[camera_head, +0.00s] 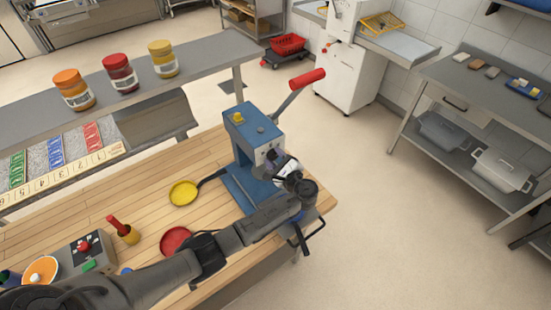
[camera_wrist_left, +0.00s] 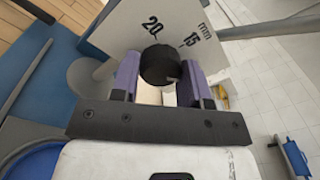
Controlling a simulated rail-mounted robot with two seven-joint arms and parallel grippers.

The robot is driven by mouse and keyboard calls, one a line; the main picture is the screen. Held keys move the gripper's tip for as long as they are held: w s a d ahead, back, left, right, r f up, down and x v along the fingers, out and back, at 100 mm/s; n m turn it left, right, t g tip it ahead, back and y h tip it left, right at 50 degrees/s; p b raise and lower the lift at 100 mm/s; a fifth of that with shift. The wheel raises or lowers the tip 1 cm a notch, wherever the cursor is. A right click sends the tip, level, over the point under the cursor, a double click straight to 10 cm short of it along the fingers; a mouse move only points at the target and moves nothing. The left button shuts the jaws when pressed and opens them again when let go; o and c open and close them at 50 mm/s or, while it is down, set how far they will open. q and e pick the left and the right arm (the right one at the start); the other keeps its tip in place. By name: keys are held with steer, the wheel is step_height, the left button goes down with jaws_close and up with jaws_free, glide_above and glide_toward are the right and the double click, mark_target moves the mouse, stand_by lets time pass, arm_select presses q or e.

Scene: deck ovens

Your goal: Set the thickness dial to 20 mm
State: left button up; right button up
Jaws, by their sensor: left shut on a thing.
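The thickness dial is a round black knob (camera_wrist_left: 159,64) on a pale plate (camera_wrist_left: 125,27) of a blue press (camera_head: 240,135). The plate is printed "20", "15" and "mm" in the left wrist view. The "20" is just above the knob, and the "15" is to its upper right. My left gripper (camera_head: 283,165) is at the press's front face. In the left wrist view its two purple-padded fingers (camera_wrist_left: 158,80) are shut on the knob, one on each side. I cannot tell which number the knob points to. My right gripper is not in view.
The press has a raised lever with a red grip (camera_head: 307,78). A yellow disc (camera_head: 183,193) and a red disc (camera_head: 175,240) lie on the wooden worktop (camera_head: 90,215). Several jars stand on the grey shelf (camera_head: 135,75). Open floor lies right of the press.

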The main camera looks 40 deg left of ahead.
arm_select(q)
steer(key=n+b, duration=0.2)
steer(key=shift+f+n, duration=0.3)
steer(key=shift+n, duration=0.1)
steer(key=n+b, duration=0.9)
steer(key=b, duration=0.2)
steer(key=shift+d+f+y, duration=0.1)
steer(key=shift+f+y, duration=0.05)
steer(key=shift+y, duration=0.15)
steer(key=n+g+b, duration=0.1)
steer(key=n+b, duration=0.9)
steer(key=b, duration=0.4)
steer(key=shift+n, duration=0.3)
steer(key=shift+r+n+b, duration=0.45)
steer(key=shift+n+b, duration=0.75)
steer(key=shift+b, duration=0.4)
steer(key=o, duration=0.9)
steer(key=shift+w, duration=0.1)
steer(key=shift+r, duration=0.1)
